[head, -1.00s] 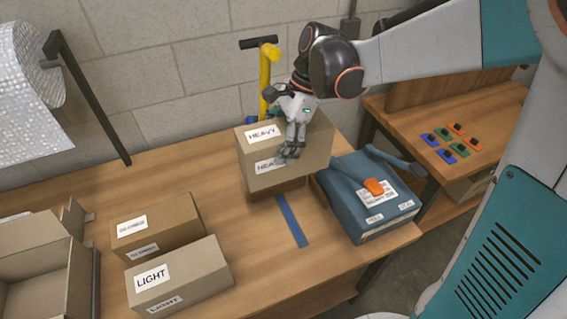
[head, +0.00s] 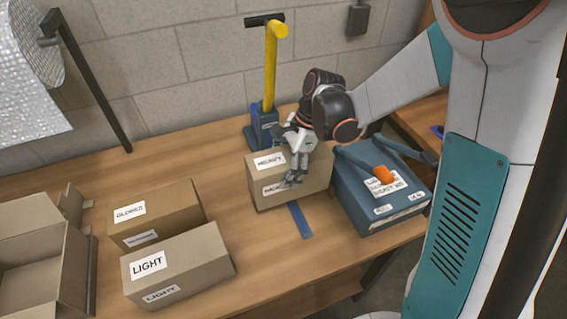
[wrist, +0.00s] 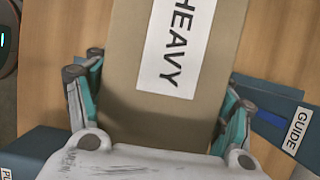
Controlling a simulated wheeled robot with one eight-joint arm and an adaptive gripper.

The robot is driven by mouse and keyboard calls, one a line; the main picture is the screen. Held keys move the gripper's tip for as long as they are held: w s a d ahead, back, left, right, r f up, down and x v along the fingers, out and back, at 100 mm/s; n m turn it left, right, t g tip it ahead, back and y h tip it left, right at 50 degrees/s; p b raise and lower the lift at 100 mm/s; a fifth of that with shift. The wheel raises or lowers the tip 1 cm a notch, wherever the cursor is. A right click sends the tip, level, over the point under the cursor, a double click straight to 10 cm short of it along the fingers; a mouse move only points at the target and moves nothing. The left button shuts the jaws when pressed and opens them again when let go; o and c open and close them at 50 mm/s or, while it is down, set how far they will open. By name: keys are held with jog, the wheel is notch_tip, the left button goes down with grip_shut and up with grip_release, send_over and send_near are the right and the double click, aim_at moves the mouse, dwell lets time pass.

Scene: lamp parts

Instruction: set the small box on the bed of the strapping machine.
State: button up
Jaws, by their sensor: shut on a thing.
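A tan cardboard box labelled HEAVY (head: 310,185) is in my gripper (head: 297,165), at the back right of the table. It also fills the middle of the wrist view (wrist: 165,105), between the fingers (wrist: 160,110). The box is upright over the far end of a blue strip (head: 300,220); I cannot tell whether it touches the table. A blue machine-like case (head: 365,205) with an orange knob (head: 385,174) and raised arms stands just right of the box. Which piece is the strapping machine's bed is unclear.
A box labelled LIGHT (head: 185,265) and a brown box (head: 160,212) stand at the left centre. An open carton (head: 40,260) is at far left. A yellow post (head: 270,65) on a blue base (head: 262,125) stands behind the held box. The table between is clear.

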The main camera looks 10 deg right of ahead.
jog(key=shift+f+b, duration=0.6)
jog(key=shift+f, duration=1.35)
jog(key=o, duration=2.1)
jog(key=shift+f, duration=0.1)
